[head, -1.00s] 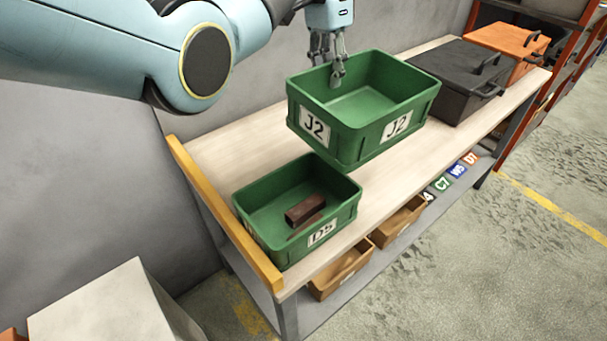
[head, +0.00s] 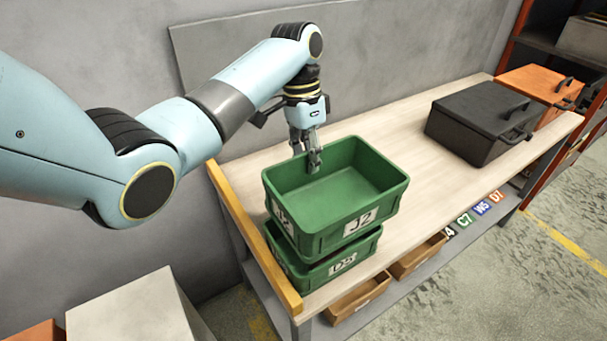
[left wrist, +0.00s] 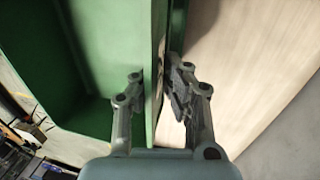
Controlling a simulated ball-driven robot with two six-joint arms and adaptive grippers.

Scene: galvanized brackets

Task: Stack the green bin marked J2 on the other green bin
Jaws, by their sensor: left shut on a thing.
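The green bin marked J2 (head: 325,238) is over the green bin marked D5 (head: 313,277) at the table's left end. It looks roughly level and sits a little right of the lower bin. I cannot tell whether the two touch. My left gripper (head: 313,160) is shut on the J2 bin's back wall, one finger inside. In the left wrist view, the fingers (left wrist: 158,88) straddle the green wall of the J2 bin (left wrist: 75,60). The inside of the D5 bin is hidden. My right gripper is not in view.
A yellow rail (head: 250,240) edges the table's left end. A black case (head: 475,120) and an orange case (head: 535,85) stand at the right. The table (head: 420,195) between is clear. Tan bins (head: 358,298) are on the shelf below.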

